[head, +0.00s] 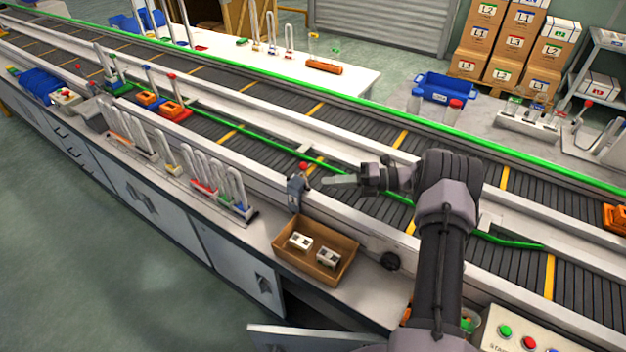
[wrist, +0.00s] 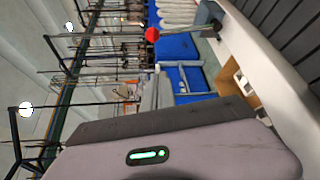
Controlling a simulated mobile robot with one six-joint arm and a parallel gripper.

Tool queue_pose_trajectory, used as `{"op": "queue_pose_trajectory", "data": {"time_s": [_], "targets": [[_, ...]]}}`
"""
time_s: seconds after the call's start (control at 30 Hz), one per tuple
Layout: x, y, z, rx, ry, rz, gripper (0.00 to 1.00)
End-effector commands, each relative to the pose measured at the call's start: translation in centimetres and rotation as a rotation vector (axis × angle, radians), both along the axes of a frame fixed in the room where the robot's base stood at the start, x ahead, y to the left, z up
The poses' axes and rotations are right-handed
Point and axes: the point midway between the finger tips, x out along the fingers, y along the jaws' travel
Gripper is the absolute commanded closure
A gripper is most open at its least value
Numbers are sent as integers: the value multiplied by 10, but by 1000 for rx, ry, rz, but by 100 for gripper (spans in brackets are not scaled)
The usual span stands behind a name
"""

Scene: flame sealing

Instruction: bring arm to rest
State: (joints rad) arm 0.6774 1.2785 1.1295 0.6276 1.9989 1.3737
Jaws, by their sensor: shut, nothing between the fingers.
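My arm reaches in from the bottom right of the head view and bends left over the conveyor. My gripper (head: 328,181) is at its end, pointing left, shut and empty. It hangs above the conveyor's near side, just right of a small grey post (head: 296,192) with a red knob (head: 303,167). Its fingers look apart from the knob, though the exact gap is hard to judge. In the wrist view my own purple-grey housing with a green light fills the bottom, and the red knob (wrist: 152,34) shows at the top.
A cardboard box (head: 318,268) with two small white blocks stands on the near ledge. Racks of glass tubes (head: 217,190) stand left of it. The conveyor (head: 270,125) carries orange and blue holders (head: 174,110) further left. A button panel (head: 515,335) is at the bottom right.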

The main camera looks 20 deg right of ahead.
Motion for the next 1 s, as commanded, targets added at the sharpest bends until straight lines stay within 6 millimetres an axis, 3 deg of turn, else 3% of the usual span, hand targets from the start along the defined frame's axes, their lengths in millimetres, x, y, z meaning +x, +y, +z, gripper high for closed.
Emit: {"op": "queue_pose_trajectory", "data": {"time_s": [0.2,0.7,0.77,0.87,0.97,1.0], "targets": [[-8,-18,2,0,1,1,100],[-9,-17,4,-14,-8,10,100],[-8,-7,17,-75,-51,48,100],[-16,36,60,-309,-229,210,100],[-51,92,108,-609,-507,462,100],[-71,111,124,-721,-627,571,100]]}}
